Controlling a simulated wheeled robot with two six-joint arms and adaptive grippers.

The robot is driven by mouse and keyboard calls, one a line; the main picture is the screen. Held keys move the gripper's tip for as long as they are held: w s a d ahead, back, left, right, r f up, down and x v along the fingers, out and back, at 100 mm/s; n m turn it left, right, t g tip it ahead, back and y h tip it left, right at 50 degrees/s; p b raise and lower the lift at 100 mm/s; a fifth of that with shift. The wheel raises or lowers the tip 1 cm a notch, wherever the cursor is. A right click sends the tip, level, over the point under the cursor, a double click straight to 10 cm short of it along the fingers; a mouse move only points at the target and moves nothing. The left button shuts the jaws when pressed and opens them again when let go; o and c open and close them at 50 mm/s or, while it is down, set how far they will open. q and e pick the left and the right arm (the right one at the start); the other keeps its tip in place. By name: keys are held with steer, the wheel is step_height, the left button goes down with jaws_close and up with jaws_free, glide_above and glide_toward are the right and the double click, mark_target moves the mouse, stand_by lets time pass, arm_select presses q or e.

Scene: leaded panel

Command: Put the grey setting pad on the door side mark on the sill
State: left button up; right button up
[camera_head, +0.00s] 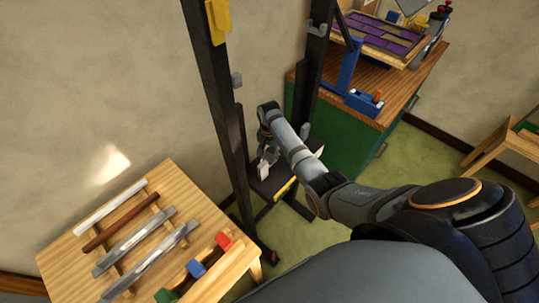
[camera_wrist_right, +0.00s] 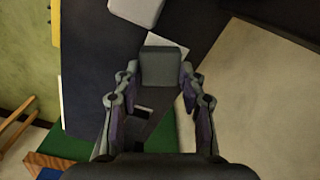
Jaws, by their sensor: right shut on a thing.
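My right gripper (camera_head: 267,160) is low over the dark sill (camera_head: 262,187) between the two black posts. In the right wrist view the gripper (camera_wrist_right: 160,80) is shut on the grey setting pad (camera_wrist_right: 160,67), a small dark grey block held between the fingertips. Below it is the dark sill surface (camera_wrist_right: 95,55). A pale patch (camera_wrist_right: 180,47) shows partly behind the pad; I cannot tell whether it is the door side mark. Whether the pad touches the sill is unclear. A yellow strip (camera_head: 286,188) lies along the sill's near edge. My left gripper is not in view.
A black post (camera_head: 224,110) with a yellow block (camera_head: 218,18) stands left of the gripper. A white block (camera_wrist_right: 138,9) is near the pad. A wooden table (camera_head: 70,255) with bars stands at left; a green bench (camera_head: 335,125) with a panel is behind.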

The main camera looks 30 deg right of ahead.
mark_target(269, 156)
steer(key=shift+f, duration=0.15)
steer(key=o, duration=0.8)
steer(key=shift+a, duration=0.1)
steer(key=shift+c, duration=0.2)
steer(key=o, duration=0.4)
steer(key=shift+c, duration=0.2)
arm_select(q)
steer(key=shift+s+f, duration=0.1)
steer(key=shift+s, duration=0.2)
arm_select(e)
steer(key=shift+r, duration=0.3)
arm_select(q)
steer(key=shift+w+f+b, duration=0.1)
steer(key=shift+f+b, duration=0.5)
steer(key=shift+b, duration=0.1)
arm_select(e)
step_height(269, 156, up, 12)
steer(key=shift+f, duration=0.15)
